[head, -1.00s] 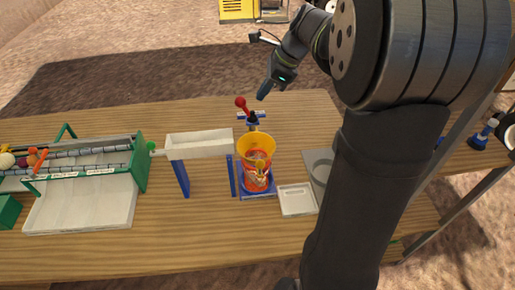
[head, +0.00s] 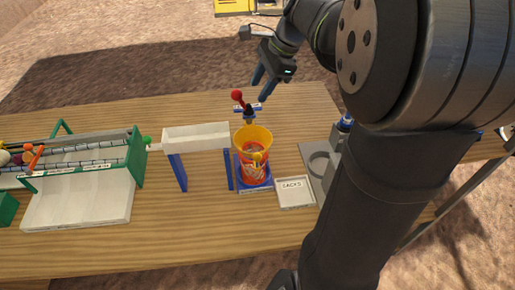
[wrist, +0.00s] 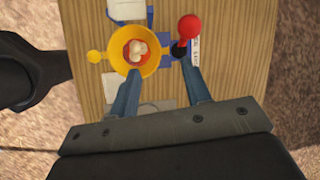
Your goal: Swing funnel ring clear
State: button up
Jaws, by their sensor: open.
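The yellow funnel ring (head: 254,139) sits on top of an orange-red mesh sack (head: 252,168) on a blue stand (head: 268,183). A small yellow tab shows at its front. In the wrist view the yellow ring (wrist: 148,62) surrounds pale round onions (wrist: 135,48). A red-knobbed lever (head: 237,96) rises behind the ring; its red ball (wrist: 189,27) is right of the ring in the wrist view. My gripper (head: 262,86) is open and empty, above and behind the lever. In the wrist view my gripper's fingers (wrist: 162,88) are spread, one on each side below the ring and lever.
A white chute (head: 196,138) on blue legs stands left of the ring. A green-framed sorter (head: 138,160) is further left. A white tray marked SACKS (head: 296,192) and a grey plate (head: 312,150) lie to the right. The table (head: 190,235) is clear in front.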

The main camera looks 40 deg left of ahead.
jog(key=s+d+r+n+t+h, duration=0.15)
jog(key=s+d+r+n, duration=0.35)
jog(key=s+d+n, duration=0.55)
jog(key=n, duration=0.3)
send_near(258, 154)
jog(key=shift+h, duration=0.35)
jog(key=f, duration=0.3)
jog(key=a+f, duration=0.1)
jog(key=f, duration=0.2)
jog(key=s+a+f, duration=0.1)
jog(key=f, duration=0.2)
grip_shut()
